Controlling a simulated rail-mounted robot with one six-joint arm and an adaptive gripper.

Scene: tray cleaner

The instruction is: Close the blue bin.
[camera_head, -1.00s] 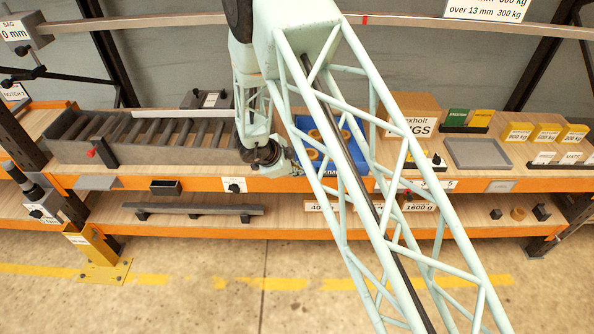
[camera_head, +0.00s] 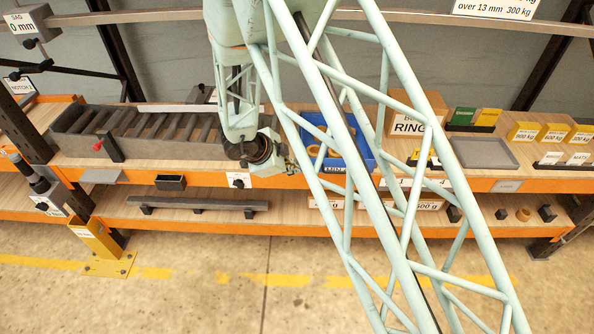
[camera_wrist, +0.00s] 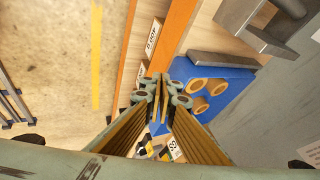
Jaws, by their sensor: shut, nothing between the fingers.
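The blue bin (camera_head: 334,161) stands on the upper shelf in the head view, partly behind my lattice arm. It holds several tan rings. In the wrist view, the blue bin (camera_wrist: 236,82) lies just right of my fingertips, with rings inside; I see no lid over the rings. My gripper (camera_wrist: 160,92) is shut and empty, its fingertips close to the bin's near side. Whether they touch it I cannot tell. In the head view, my gripper (camera_head: 284,161) is at the shelf's front edge, left of the bin.
A grey roller tray (camera_head: 75,150) lies left of the bin. A cardboard box (camera_head: 402,103) marked RINGS stands behind it on the right, with a shallow grey tray (camera_head: 485,153) farther right. In the wrist view, a grey bar (camera_wrist: 222,60) lies along the bin's upper side.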

